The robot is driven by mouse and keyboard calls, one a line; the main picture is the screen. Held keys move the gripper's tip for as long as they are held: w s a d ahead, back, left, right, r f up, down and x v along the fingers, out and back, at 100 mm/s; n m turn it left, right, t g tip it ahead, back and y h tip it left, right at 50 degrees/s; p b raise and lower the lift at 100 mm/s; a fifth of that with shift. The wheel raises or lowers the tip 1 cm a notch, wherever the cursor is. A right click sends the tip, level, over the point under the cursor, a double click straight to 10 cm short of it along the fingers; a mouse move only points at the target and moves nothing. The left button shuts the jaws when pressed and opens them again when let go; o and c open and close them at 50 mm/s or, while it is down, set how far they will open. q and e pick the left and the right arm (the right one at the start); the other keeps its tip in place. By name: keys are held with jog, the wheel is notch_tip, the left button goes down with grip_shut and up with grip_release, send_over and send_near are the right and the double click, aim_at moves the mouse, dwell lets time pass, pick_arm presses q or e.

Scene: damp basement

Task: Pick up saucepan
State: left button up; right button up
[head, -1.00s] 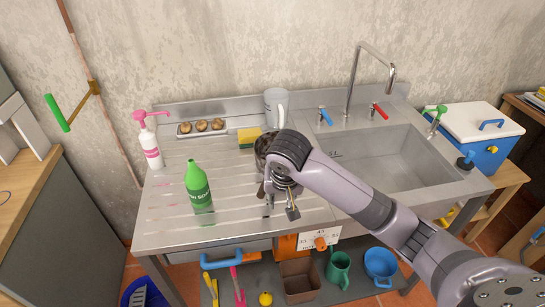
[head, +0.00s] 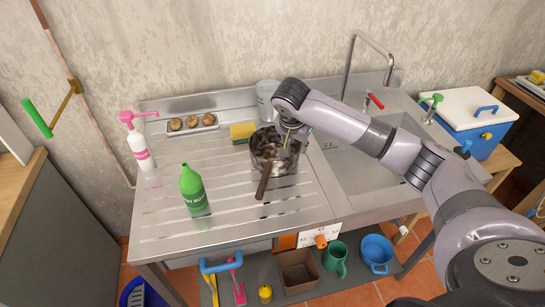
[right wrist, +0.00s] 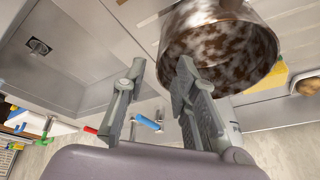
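The saucepan (head: 265,153), dark with a mottled, worn surface and a brown handle towards the front, stands on the ribbed drainboard left of the sink basin. Its metal body also shows at the top of the right wrist view (right wrist: 222,45). My right gripper (head: 291,137) is at the back right of the saucepan's rim. In the right wrist view its two fingers (right wrist: 160,66) are spread apart with nothing between them. One finger overlaps the saucepan's wall in that view; I cannot tell whether it touches. My left gripper is in neither view.
A green bottle (head: 193,188) stands left of the saucepan. A yellow-green sponge (head: 242,132) and a grey jug (head: 267,98) are behind it. A pink-topped pump bottle (head: 139,145) is at the left. The sink basin (head: 350,165) lies right. The front left drainboard is clear.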

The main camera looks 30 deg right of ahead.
aim_at(296, 155)
jog(key=p+x, duration=0.2)
jog(key=x, duration=0.4)
jog(key=shift+w+f, duration=0.2)
jog(key=shift+f, duration=0.15)
jog(key=shift+w+d+f, duration=0.1)
jog(key=shift+f, duration=0.3)
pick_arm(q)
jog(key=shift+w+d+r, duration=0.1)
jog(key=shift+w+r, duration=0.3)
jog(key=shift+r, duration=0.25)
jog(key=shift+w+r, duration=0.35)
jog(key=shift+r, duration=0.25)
pick_arm(e)
jog(key=shift+c, duration=0.8)
grip_shut()
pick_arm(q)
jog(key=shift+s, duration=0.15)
